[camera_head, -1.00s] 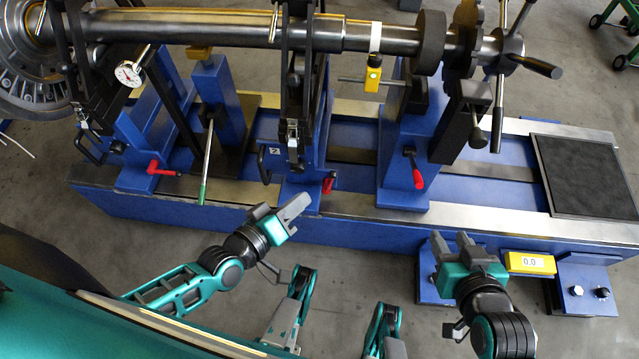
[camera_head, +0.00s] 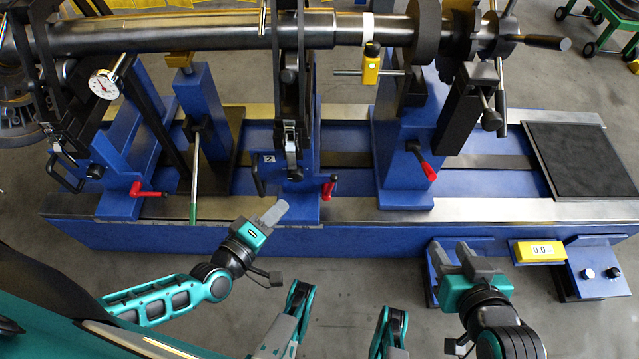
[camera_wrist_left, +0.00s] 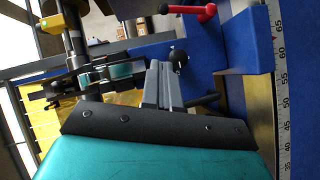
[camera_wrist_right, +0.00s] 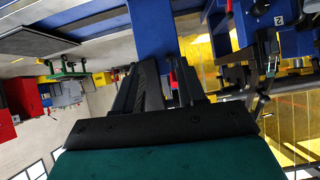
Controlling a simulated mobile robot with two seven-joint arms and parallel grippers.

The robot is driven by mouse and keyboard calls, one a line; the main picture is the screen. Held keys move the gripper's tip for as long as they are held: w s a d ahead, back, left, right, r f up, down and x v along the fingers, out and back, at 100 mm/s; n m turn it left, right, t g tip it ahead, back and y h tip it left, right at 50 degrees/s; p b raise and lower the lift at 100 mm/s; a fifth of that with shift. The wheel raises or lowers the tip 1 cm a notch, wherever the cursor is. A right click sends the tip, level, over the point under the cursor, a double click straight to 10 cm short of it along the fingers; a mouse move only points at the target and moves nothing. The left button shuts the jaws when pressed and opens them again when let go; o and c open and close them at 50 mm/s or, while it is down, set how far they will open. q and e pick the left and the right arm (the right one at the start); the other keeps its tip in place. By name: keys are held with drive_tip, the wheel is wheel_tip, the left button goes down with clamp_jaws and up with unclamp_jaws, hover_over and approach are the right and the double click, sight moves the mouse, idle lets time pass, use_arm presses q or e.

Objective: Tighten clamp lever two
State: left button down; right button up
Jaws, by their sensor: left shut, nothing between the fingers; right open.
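The blue support with the "2" plate (camera_head: 268,158) stands mid-bench in the head view. A red clamp lever (camera_head: 329,187) sticks up at its lower right, close to the front rail. My left gripper (camera_head: 276,212) is shut and empty at the bench's front edge, left of and below that lever, apart from it. The left wrist view shows the shut fingers (camera_wrist_left: 162,82) and a red lever (camera_wrist_left: 206,13) beyond; I cannot tell which lever it is. My right gripper (camera_head: 452,256) is open and empty in front of the bench. The plate shows in the right wrist view (camera_wrist_right: 278,20).
Other red levers sit on the left support (camera_head: 147,190) and right support (camera_head: 427,170). A green-handled rod (camera_head: 194,195) stands left of the "2" support. The rotor shaft (camera_head: 215,32) runs above. A yellow readout (camera_head: 538,252) is right of my right gripper. Bare floor lies in front.

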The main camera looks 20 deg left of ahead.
use_arm(q)
drive_tip(key=shift+w, duration=0.1)
drive_tip(key=b, duration=0.3)
approach(330, 185)
drive_tip(key=w+a+r, duration=0.2)
drive_tip(key=w, duration=0.3)
drive_tip(key=w+d, duration=0.1)
drive_tip(key=d+b, duration=0.1)
drive_tip(key=shift+w+d+f, duration=0.35)
drive_tip(key=shift+d, duration=0.05)
use_arm(e)
drive_tip(key=shift+w+a+f+y, duration=0.15)
drive_tip(key=shift+w+a+f, duration=0.05)
drive_tip(key=shift+a+f, duration=0.2)
drive_tip(key=shift+w+a+f+y, duration=0.15)
drive_tip(key=shift+a+f, duration=0.1)
drive_tip(key=shift+f, duration=0.2)
drive_tip(key=shift+d+r, duration=0.1)
drive_tip(key=shift+r, duration=0.05)
